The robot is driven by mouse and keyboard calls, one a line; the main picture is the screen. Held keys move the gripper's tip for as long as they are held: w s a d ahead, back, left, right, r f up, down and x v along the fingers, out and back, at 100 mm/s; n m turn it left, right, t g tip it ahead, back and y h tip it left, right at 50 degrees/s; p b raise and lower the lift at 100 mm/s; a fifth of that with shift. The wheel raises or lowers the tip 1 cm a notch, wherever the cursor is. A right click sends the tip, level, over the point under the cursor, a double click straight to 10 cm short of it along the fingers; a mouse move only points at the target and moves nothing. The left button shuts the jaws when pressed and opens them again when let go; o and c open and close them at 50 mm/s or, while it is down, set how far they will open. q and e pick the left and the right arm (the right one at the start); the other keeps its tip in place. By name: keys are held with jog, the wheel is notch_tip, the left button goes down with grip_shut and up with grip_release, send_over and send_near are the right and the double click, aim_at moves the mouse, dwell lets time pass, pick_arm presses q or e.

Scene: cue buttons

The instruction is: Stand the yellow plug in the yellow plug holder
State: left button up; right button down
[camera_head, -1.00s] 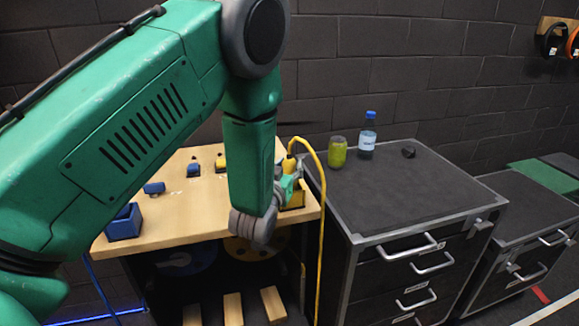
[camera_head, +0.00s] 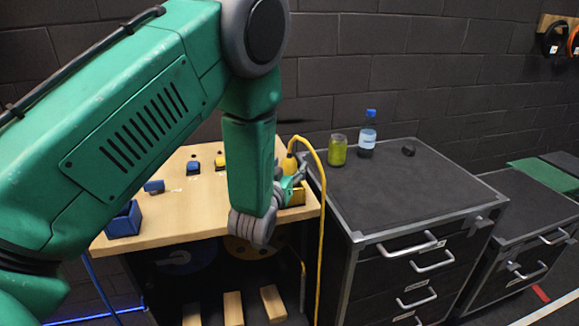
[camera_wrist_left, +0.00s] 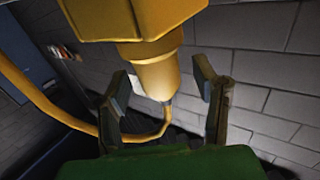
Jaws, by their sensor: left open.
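The yellow plug (camera_head: 290,164) is upright at the right side of the wooden table, its yellow cable rising from the top and hanging over the edge. The yellow plug holder (camera_head: 298,196) is right below it, partly hidden by my left gripper (camera_head: 296,181). In the left wrist view the plug (camera_wrist_left: 150,72) meets the yellow holder block (camera_wrist_left: 130,18), its cable leaving the other end. My left gripper (camera_wrist_left: 165,85) is open, one finger on each side of the plug, with gaps visible. How deep the plug sits is hidden. My right gripper is not in view.
A blue open box (camera_head: 123,222), a small blue block (camera_head: 154,186), a blue button (camera_head: 193,168) and a yellow button (camera_head: 220,162) are on the table (camera_head: 185,220).

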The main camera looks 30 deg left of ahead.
pick_arm(q)
jog(key=v, duration=1.1)
jog(key=shift+s+d, duration=0.2)
jog(key=shift+s, duration=0.1)
jog(key=shift+f, duration=0.1)
jog(key=s+d+f+m+g+h+b, duration=0.15)
jog(key=s+f+g, duration=0.25)
jog(key=f, duration=0.7)
jog(key=s+d+f+g+h+b, duration=0.1)
jog(key=s+f+g+b, duration=0.25)
jog(key=f, duration=0.65)
jog(key=s+d+f+m+g+h+b, duration=0.1)
jog(key=s+f+g+b, duration=0.1)
jog(key=s+f+g, duration=0.2)
jog(key=s+d+f+m+g+h+b, duration=0.1)
jog(key=s+f+g, duration=0.4)
jog(key=s+f, duration=0.6)
jog(key=s+d+b, duration=0.1)
jog(key=s, duration=0.4)
jog(key=shift+d+f, duration=0.2)
jog(key=shift+f, duration=0.05)
